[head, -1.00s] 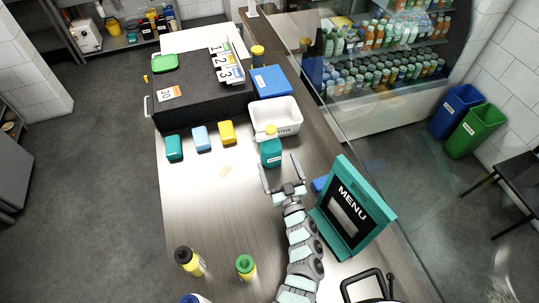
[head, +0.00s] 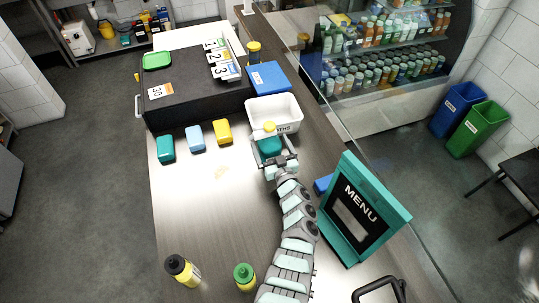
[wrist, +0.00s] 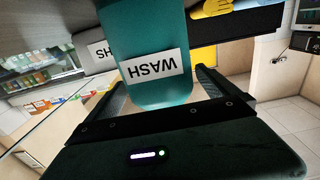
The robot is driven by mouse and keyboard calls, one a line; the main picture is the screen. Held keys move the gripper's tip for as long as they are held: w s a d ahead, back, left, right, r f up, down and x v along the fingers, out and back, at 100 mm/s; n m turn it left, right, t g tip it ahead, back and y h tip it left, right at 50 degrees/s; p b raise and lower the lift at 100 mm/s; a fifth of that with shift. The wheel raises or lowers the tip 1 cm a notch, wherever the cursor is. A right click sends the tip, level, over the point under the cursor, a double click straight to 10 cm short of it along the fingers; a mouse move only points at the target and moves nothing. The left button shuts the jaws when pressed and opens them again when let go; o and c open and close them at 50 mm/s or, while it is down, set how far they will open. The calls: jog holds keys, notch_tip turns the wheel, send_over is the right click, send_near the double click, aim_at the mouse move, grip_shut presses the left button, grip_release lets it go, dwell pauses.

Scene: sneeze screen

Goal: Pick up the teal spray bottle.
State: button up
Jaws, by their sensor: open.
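The teal spray bottle (head: 269,146) stands on the counter in front of the white bin, with a yellow top. In the wrist view its teal body (wrist: 150,40) fills the middle, and its label reads "WASH", upside down in that picture. My gripper (head: 275,160) is open, with its two fingers on either side of the bottle's lower part in the wrist view. In the head view my gripper hides the lower part of the bottle. I cannot tell whether a finger touches it.
The white bin (head: 262,113) stands right behind the bottle. A teal menu stand (head: 385,250) is at the right, near the clear screen. Teal, blue and yellow boxes (head: 222,132) stand at the left. Two yellow bottles (head: 189,278) stand near the front.

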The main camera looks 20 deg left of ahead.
jog(key=b+x, duration=0.2)
jog(key=x, duration=0.1)
jog(key=shift+w+a+b, duration=0.25)
jog(key=shift+a+b, duration=0.05)
jog(key=shift+b, duration=0.1)
jog(key=c, duration=2.1)
notch_tip(320, 180, up, 20)
jog(key=p, duration=1)
jog(key=shift+p, duration=0.4)
